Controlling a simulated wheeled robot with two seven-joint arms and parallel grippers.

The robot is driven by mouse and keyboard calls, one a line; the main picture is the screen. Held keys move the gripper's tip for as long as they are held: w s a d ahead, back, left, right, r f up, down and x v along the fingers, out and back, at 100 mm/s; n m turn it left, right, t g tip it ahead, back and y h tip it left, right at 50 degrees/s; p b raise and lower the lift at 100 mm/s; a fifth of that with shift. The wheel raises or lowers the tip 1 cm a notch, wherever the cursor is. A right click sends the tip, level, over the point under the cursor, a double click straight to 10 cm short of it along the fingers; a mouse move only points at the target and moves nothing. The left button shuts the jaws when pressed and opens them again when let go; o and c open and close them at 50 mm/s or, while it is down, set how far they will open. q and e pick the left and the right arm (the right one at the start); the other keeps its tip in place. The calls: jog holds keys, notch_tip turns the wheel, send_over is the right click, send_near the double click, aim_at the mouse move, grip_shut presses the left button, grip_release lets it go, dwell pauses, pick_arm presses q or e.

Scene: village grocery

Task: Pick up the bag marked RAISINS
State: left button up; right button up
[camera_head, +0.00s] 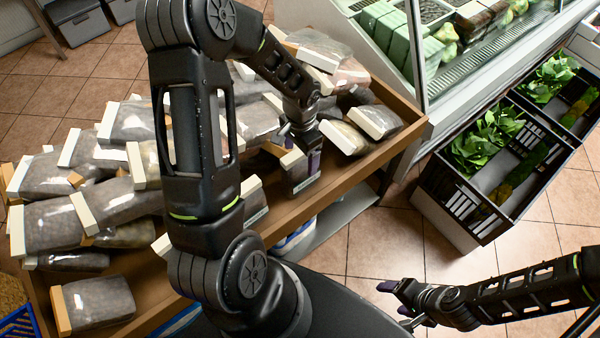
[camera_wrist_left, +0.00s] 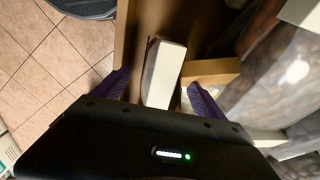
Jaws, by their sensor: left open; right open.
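A dark bag with a pale top strip (camera_head: 298,177) stands upright near the front edge of the wooden display table. My left gripper (camera_head: 299,146) is right above it, pointing down, open. In the left wrist view the bag's pale top (camera_wrist_left: 165,72) lies between the two purple fingers of the left gripper (camera_wrist_left: 162,92), with gaps visible on both sides. I cannot read RAISINS on any bag; the labels are too small or turned away. My right gripper (camera_head: 397,299) is open and empty, over the floor at the lower right.
The wooden table (camera_head: 375,163) holds many similar bags. Pale bags (camera_head: 343,137) lie to the right of the left gripper, and a heap lies to the left. Black crates with greens (camera_head: 470,185) and a glass-fronted counter stand at the right. The tiled floor between is clear.

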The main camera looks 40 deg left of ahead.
pick_arm(q)
notch_tip(320, 180, down, 3)
jog(key=shift+f, duration=0.2)
jog(key=shift+c, duration=0.5)
jog(key=shift+a, duration=0.1)
grip_shut()
dwell(0.6)
jog(key=shift+r, duration=0.1)
